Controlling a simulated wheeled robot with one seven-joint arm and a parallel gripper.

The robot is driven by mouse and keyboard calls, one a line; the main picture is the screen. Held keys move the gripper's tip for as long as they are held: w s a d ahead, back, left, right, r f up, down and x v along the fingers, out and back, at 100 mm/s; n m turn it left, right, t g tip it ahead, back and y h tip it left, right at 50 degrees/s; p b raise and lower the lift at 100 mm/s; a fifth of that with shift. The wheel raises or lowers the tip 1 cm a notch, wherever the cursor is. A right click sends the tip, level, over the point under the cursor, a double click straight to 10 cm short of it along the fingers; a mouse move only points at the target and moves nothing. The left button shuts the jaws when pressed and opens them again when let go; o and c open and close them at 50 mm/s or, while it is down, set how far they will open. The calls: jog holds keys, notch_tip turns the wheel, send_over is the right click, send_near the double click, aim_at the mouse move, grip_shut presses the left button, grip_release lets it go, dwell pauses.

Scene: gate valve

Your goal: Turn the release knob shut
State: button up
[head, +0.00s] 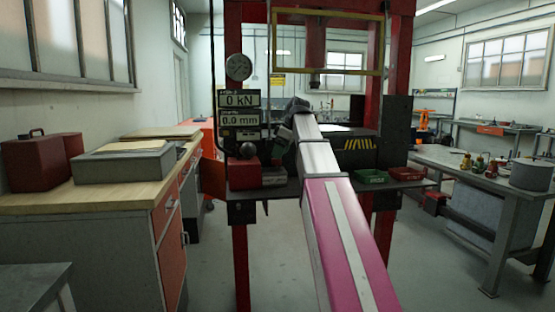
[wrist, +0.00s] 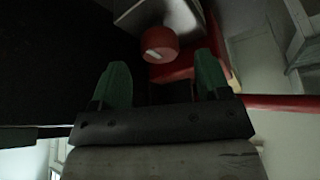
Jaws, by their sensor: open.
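A round red knob (wrist: 161,42) with a pale mark on its face shows in the wrist view, just beyond the fingertips and roughly between them. I take it to be the release knob. My gripper (wrist: 162,66) has green fingers spread apart, with nothing between them; a gap to the knob seems to remain, but its depth is hard to tell. In the head view my gripper (head: 280,142) is beside the press's left post, above a red block (head: 243,173) on the bench. I cannot make out the knob clearly there.
The red press frame (head: 239,250) stands ahead, with a dial gauge (head: 239,67) and displays reading 0 kN and 0.0 mm (head: 239,109) on its left post. A green tray (head: 372,177) and a red tray (head: 407,173) sit right of my arm.

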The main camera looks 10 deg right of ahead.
aim_at(277, 164)
jog(key=shift+x, duration=1.6)
jog(key=c, duration=0.9)
jog(key=shift+c, duration=0.2)
